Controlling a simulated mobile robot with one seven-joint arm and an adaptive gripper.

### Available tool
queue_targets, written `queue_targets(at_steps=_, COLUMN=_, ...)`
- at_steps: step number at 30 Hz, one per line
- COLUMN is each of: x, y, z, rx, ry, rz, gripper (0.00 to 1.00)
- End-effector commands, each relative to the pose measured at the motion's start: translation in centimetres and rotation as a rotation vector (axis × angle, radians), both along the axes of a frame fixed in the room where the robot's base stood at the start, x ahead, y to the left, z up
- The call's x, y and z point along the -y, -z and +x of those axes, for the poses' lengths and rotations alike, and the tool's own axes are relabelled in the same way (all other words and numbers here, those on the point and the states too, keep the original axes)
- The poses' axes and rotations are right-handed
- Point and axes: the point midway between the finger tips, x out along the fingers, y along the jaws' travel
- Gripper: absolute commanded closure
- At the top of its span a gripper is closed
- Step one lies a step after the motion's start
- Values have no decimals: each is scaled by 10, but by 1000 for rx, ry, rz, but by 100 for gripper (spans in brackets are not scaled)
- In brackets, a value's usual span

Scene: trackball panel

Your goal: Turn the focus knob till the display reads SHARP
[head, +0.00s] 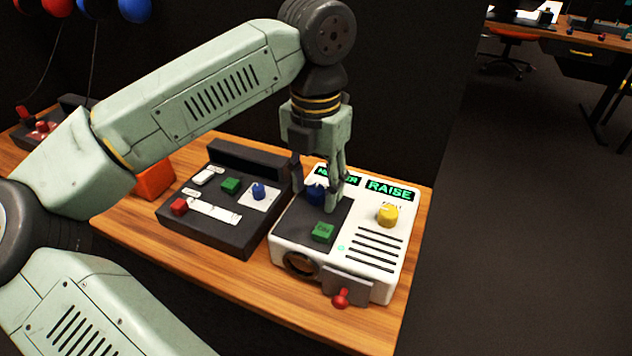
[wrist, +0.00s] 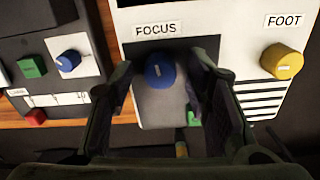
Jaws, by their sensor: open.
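The blue focus knob (head: 313,196) sits on the dark plate of the white panel (head: 392,255). The wrist view shows the knob (wrist: 160,72) below the FOCUS label (wrist: 157,30), with its pale pointer mark tilted slightly to the left of straight up. My gripper (head: 315,198) is open, its fingers on either side of the knob; in the wrist view the gripper (wrist: 165,70) shows gaps beside the knob. The display above the knob (head: 324,171) has green letters partly hidden by my gripper; an N starts the word and an R ends it.
A second display (head: 390,190) reads RAISE above the yellow FOOT knob (head: 387,215). A green button (head: 323,232) and a red-tipped lever (head: 341,298) are nearer the front. Left is a dark panel (head: 232,238) with another blue knob (head: 258,191).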

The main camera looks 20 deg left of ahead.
Motion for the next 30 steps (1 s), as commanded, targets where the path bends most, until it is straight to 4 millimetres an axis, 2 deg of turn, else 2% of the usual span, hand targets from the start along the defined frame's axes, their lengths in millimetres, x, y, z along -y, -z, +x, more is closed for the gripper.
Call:
queue_targets(at_steps=5, x=0, y=-19, z=0, rx=0, ry=-1, rz=3, gripper=56)
queue_targets(at_steps=12, x=0, y=-71, z=1, rx=2, ry=-1, rz=2, gripper=56)
queue_targets(at_steps=18, x=0, y=-105, z=1, rx=2, ry=0, rz=2, gripper=56)
queue_targets(at_steps=24, x=0, y=-119, z=0, rx=1, ry=0, rz=0, gripper=56)
queue_targets(at_steps=30, x=0, y=-120, z=0, rx=1, ry=1, rz=0, gripper=56)
